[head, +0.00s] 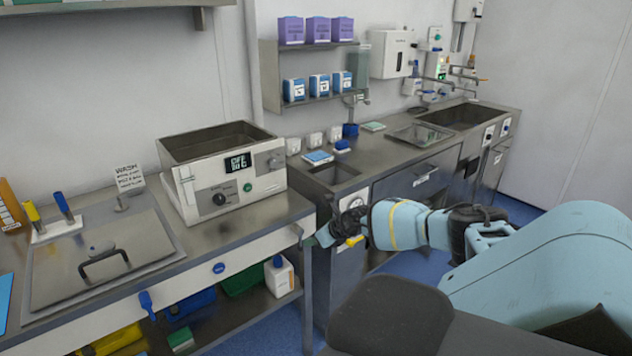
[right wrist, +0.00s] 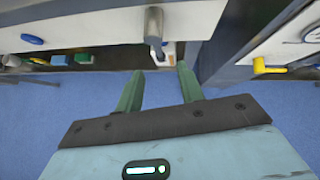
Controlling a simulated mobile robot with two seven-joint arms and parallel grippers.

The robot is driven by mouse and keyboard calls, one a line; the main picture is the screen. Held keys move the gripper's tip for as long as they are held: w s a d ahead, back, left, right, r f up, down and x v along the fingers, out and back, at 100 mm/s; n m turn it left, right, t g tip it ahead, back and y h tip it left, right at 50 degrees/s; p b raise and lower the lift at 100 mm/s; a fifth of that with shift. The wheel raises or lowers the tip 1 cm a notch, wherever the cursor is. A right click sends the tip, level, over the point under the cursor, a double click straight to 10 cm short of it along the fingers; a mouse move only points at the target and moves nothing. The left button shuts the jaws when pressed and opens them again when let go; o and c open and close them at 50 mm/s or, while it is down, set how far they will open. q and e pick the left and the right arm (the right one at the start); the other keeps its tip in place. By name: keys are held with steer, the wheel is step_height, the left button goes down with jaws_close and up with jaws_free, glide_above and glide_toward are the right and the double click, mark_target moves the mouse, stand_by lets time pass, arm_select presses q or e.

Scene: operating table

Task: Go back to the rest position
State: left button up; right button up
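My right arm reaches in from the right in the head view. Its gripper (head: 326,236) is by the front of the counters, near the gap between the washer bench and the sink unit. In the right wrist view the two green fingers of the right gripper (right wrist: 157,72) stand apart with nothing between them. Blue floor shows past the fingers, and a grey bench leg is just ahead of them. My left gripper is in neither view.
The steel bench (head: 215,248) carries a bath unit (head: 236,188) and a lidded basin (head: 105,255). A white bottle (head: 279,275) stands on its lower shelf. The sink counter (head: 400,150) runs to the right. Blue floor (head: 515,208) is clear beyond my arm.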

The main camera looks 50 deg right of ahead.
steer(key=shift+f, duration=0.1)
stand_by(0.4)
steer(key=s+a+f+m+t+y, duration=0.1)
steer(key=s+a+f+m+y, duration=0.25)
steer(key=a, duration=0.75)
steer(key=s+a+f+m+y, duration=0.1)
steer(key=s+a+f+m, duration=0.4)
steer(key=a, duration=0.6)
steer(key=s+a+f+m+t+y, duration=0.1)
steer(key=a+f+m+y, duration=0.3)
steer(key=a, duration=0.8)
steer(key=s+a+f+m+g+h, duration=0.1)
steer(key=s+a+m+h, duration=0.2)
steer(key=s+m, duration=0.7)
steer(key=s+a+f+m+g+h, duration=0.1)
steer(key=s+a+m, duration=0.4)
steer(key=s+m, duration=0.6)
steer(key=s+f+h, duration=0.1)
steer(key=s+h, duration=0.1)
steer(key=s, duration=0.1)
steer(key=shift+f+g, duration=0.3)
